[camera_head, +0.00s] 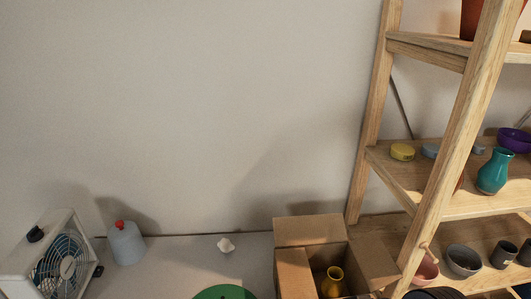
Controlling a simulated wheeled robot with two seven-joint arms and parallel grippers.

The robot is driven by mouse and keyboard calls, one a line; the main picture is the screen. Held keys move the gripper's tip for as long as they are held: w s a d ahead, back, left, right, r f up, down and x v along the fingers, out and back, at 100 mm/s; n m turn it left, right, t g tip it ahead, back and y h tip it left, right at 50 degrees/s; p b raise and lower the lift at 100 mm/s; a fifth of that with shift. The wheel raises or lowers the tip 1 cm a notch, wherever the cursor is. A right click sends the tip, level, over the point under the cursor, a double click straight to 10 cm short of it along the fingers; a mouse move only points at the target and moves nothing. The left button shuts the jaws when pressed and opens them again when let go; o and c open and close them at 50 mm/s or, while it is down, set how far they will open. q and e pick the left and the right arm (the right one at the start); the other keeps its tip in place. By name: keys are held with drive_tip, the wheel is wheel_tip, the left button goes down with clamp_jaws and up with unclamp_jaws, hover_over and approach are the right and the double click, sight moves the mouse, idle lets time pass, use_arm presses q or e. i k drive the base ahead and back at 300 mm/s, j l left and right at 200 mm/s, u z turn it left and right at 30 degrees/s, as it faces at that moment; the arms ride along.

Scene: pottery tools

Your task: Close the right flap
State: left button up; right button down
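An open cardboard box (310,256) stands at the bottom centre-right, cut off by the lower picture edge. Its right flap (374,262) is open and leans outward to the right, close to the wooden shelf. Its back flap (309,230) stands up, and its left flap (293,273) is also open. A yellow vase (333,281) is inside the box. The box's front side is out of the picture. Neither of my grippers is in view.
A wooden shelf (460,110) with bowls, cups and a teal vase (495,171) stands right beside the box.

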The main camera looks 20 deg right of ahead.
sight(378, 270)
drive_tip(key=l+z, duration=0.45)
drive_tip(key=l, duration=0.25)
drive_tip(key=i+l+z, duration=0.1)
drive_tip(key=l+z, duration=0.4)
drive_tip(key=l, duration=0.15)
drive_tip(key=k+l, duration=0.1)
drive_tip(key=l, duration=0.25)
drive_tip(key=k+l, duration=0.1)
drive_tip(key=l, duration=0.3)
drive_tip(key=k+l, duration=0.1)
drive_tip(key=l, duration=0.25)
drive_tip(key=k+l, duration=0.1)
drive_tip(key=l, duration=0.25)
drive_tip(key=k+l, duration=0.1)
drive_tip(key=l, duration=0.25)
drive_tip(key=u, duration=0.05)
